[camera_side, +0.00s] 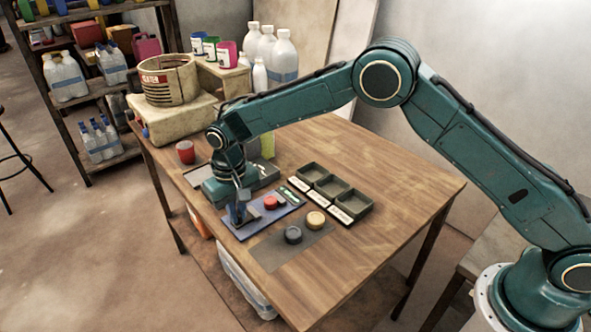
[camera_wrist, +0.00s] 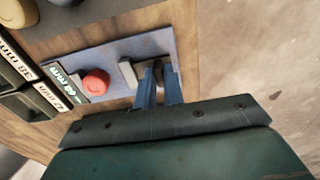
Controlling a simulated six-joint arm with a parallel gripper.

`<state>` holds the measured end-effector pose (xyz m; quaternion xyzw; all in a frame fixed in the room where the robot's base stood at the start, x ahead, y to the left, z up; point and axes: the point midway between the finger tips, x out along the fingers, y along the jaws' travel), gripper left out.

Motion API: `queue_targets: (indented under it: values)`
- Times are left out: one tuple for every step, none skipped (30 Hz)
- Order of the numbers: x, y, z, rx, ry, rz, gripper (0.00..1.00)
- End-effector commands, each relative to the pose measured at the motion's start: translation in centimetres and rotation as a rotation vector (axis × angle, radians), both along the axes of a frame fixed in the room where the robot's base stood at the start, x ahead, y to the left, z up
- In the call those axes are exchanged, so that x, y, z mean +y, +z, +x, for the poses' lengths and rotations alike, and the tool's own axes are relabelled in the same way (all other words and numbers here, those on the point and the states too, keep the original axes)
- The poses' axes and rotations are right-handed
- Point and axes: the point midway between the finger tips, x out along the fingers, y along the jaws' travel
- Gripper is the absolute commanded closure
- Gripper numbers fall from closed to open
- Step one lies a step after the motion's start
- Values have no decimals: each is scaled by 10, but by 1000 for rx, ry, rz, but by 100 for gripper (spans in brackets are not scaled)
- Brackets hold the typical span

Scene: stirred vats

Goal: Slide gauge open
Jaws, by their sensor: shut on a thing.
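The gauge is a flat blue-grey plate (camera_side: 256,216) on the table, also in the wrist view (camera_wrist: 150,45). A small display (camera_wrist: 68,84) with pale green characters stands at one end; its reading is too blurred to tell. A red round puck (camera_side: 270,202) lies on the plate beside the display, also in the wrist view (camera_wrist: 96,82). A grey sliding jaw (camera_wrist: 129,73) stands on the puck's other side, with a narrow gap between them. My gripper (camera_side: 238,212) is low over the plate's near-left end, its blue fingers (camera_wrist: 160,84) shut on the sliding jaw's grip part, which they partly hide.
Three labelled dark trays (camera_side: 330,191) stand right of the gauge. A dark puck (camera_side: 293,235) and a tan puck (camera_side: 316,219) lie on a grey mat (camera_side: 284,256) in front. The table's right side is clear.

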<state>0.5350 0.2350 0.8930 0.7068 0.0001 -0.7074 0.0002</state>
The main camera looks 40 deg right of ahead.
Motion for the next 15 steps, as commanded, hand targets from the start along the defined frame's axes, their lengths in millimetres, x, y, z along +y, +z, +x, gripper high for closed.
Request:
queue_targets:
  values:
    - [0, 1, 1, -2, 0, 1, 100]
    - [0, 1, 1, -2, 0, 1, 88]
    - [0, 1, 1, -3, 0, 1, 80]
    - [0, 1, 1, -3, 0, 1, 74]
    - [0, 1, 1, -2, -1, 1, 69]
    - [0, 1, 1, -2, -1, 1, 68]
    - [0, 1, 1, -2, 0, 1, 68]
    - [0, 1, 1, -2, -1, 1, 68]
    - [0, 1, 1, -2, 0, 1, 68]
    - [0, 1, 1, -2, 0, 0, 68]
    - [0, 0, 0, -2, 0, 0, 68]
    - [0, 0, 0, -1, 0, 0, 68]
    - [0, 0, 0, -1, 0, 0, 68]
    - [0, 1, 0, -1, 0, 0, 68]
    - [0, 1, 0, -1, 0, 0, 68]
